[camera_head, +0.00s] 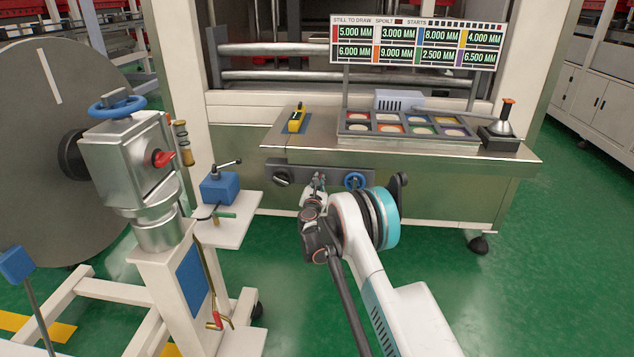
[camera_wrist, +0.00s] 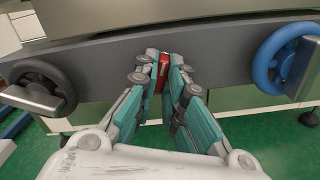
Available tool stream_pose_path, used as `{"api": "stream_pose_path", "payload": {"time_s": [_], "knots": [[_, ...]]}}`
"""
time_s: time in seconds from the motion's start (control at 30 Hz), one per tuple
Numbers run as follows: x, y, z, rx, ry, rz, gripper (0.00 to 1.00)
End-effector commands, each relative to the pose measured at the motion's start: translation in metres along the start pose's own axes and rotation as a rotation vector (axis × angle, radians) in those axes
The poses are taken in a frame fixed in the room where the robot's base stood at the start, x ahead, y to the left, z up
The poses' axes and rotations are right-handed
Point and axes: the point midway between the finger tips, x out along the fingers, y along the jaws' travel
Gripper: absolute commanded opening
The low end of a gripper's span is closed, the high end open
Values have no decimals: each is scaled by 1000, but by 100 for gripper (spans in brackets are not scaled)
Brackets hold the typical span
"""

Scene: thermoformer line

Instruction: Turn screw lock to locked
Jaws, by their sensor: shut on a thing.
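A small red part (camera_wrist: 164,70) sits on the dark panel (camera_wrist: 105,62) between two handwheels in the wrist view. It may be the screw lock; no label is readable. My gripper (camera_wrist: 163,62) is shut on it, with a finger on each side. The fingers hide most of the part, so its turn position cannot be told. In the head view my gripper (camera_head: 317,184) is at the front panel (camera_head: 335,174) below the steel table, and the red part is hidden there.
A black handwheel (camera_wrist: 40,84) with a grey handle is left of my gripper, and a blue handwheel (camera_wrist: 285,60) is right of it. A stand with a blue block (camera_head: 220,187) and a grey machine head (camera_head: 133,165) are at the left. Green floor at right is open.

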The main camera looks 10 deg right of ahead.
Motion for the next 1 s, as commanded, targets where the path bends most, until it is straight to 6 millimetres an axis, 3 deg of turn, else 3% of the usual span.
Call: {"api": "stream_pose_path", "payload": {"time_s": [0.17, 0.43, 0.83, 0.93, 1.0], "knots": [[0, 0, -1, -13, 0, 0, 0], [0, 0, -1, -225, 0, 0, 0], [0, 0, -1, -300, 0, 0, 0], [0, 0, 0, -311, 0, 0, 28], [0, 0, 0, -311, 0, 0, 33]]}}
